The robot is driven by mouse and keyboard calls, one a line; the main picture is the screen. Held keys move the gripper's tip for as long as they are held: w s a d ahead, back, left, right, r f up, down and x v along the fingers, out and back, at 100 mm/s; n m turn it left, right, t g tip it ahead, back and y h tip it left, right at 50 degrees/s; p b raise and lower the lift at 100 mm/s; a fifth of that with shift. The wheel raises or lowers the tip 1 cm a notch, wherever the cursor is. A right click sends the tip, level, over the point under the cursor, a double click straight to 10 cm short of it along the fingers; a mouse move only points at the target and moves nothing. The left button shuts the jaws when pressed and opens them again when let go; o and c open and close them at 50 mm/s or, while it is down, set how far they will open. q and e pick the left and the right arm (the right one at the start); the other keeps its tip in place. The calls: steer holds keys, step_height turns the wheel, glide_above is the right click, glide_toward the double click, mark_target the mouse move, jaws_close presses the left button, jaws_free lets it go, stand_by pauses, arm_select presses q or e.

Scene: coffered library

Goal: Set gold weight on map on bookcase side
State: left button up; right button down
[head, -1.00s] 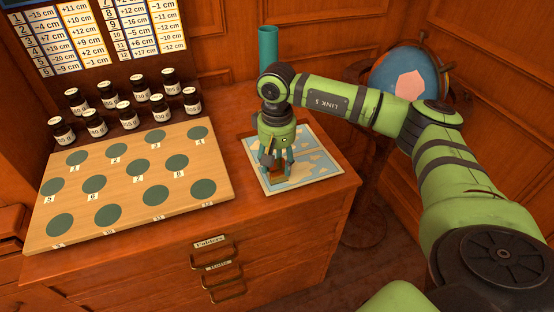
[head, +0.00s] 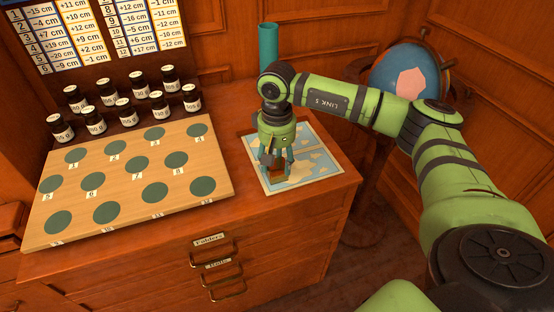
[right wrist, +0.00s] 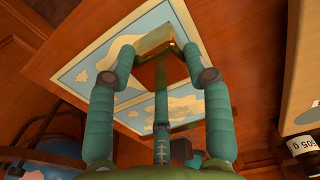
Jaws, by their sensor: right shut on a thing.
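The gold weight (right wrist: 155,43) is a small shiny block between the fingers of my right gripper (head: 278,174) in the right wrist view. The gripper is shut on it, pointing down over the map. The map (head: 318,165) is a pale blue and cream sheet in panels, lying on the cabinet top near its right end. It also shows in the right wrist view (right wrist: 86,74). In the head view the fingers mostly hide the weight. I cannot tell whether it touches the map. My left gripper is not in view.
Left of the map is a wooden board (head: 127,224) with numbered green discs. Several dark labelled bottles (head: 139,108) stand behind it, below a number chart (head: 99,33). A teal cylinder (head: 268,48) stands behind my right gripper. A globe (head: 404,80) is at the back right.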

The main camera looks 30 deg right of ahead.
steer(key=shift+c, duration=2.2)
jaws_free()
steer(key=shift+f, duration=0.1)
